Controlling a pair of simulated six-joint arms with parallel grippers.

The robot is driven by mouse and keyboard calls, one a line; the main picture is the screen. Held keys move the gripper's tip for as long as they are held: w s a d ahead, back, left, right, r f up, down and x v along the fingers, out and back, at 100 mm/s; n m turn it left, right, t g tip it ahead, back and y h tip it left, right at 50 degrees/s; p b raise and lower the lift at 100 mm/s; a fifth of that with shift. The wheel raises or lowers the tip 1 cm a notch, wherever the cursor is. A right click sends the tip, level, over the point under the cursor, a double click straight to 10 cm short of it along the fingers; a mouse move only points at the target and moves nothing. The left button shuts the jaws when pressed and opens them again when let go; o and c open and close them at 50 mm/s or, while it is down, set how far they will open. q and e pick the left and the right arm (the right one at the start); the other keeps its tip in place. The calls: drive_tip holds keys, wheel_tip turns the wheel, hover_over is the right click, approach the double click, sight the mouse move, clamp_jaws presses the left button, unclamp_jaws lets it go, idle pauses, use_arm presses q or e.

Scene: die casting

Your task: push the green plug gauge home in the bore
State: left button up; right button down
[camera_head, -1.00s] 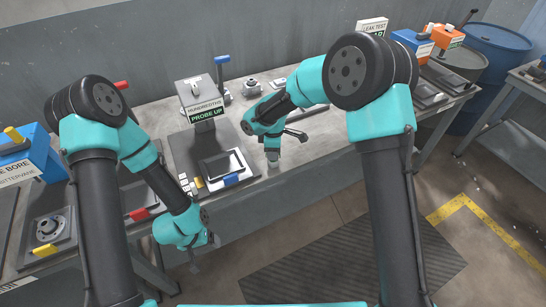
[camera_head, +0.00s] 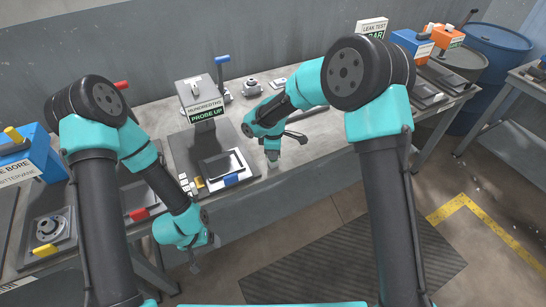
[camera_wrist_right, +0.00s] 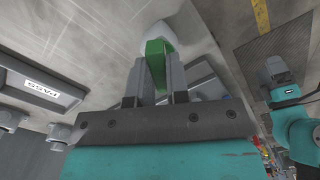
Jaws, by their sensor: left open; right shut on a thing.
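My right gripper (camera_wrist_right: 153,80) is shut on the green plug gauge (camera_wrist_right: 155,55), which stands between its two fingers in the right wrist view. A pale rounded part (camera_wrist_right: 158,32) shows at the far end of the green gauge; I cannot tell how deep the gauge sits in any bore. In the head view my right gripper (camera_head: 272,157) points down over the bench near its front edge, and the gauge is hidden there. My left gripper (camera_head: 205,254) is open and empty, low in front of the bench, away from the gauge.
A grey gauge box with a "PROBE UP" display (camera_head: 206,113) stands on a dark plate left of my right gripper. A blue bore station (camera_head: 25,160) is at the far left, orange and blue units at the back right. Bare bench (camera_head: 325,125) lies right of my right gripper.

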drive_tip(key=shift+r, duration=0.75)
idle(1.1)
drive_tip(key=shift+r, duration=1.75)
drive_tip(key=shift+a, duration=0.15)
